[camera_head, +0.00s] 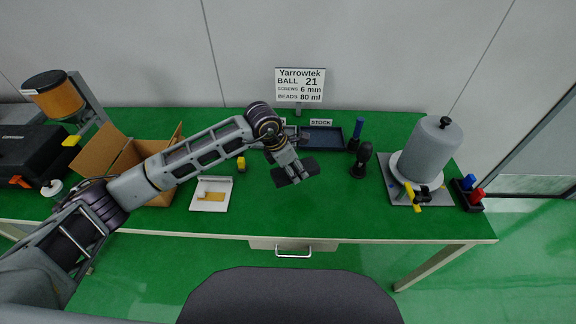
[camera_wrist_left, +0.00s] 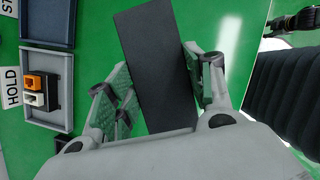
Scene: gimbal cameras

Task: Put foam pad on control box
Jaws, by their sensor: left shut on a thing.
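A dark grey rectangular foam pad (camera_wrist_left: 158,62) is between the fingers of my left gripper (camera_wrist_left: 160,88) in the left wrist view. The gripper is shut on it, and the pad reaches out beyond the fingers. In the head view my left gripper (camera_head: 292,170) holds the dark pad (camera_head: 309,167) over the middle of the green table. Whether the pad touches the table cannot be told. My right gripper is not in view.
An open cardboard box (camera_head: 105,150) and a white tray (camera_head: 210,205) are left of the gripper. A blue-grey stock tray (camera_head: 322,138) lies behind it. A black-handled tool (camera_head: 361,160) and a grey cylinder (camera_head: 428,148) stand right. The front middle of the table is clear.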

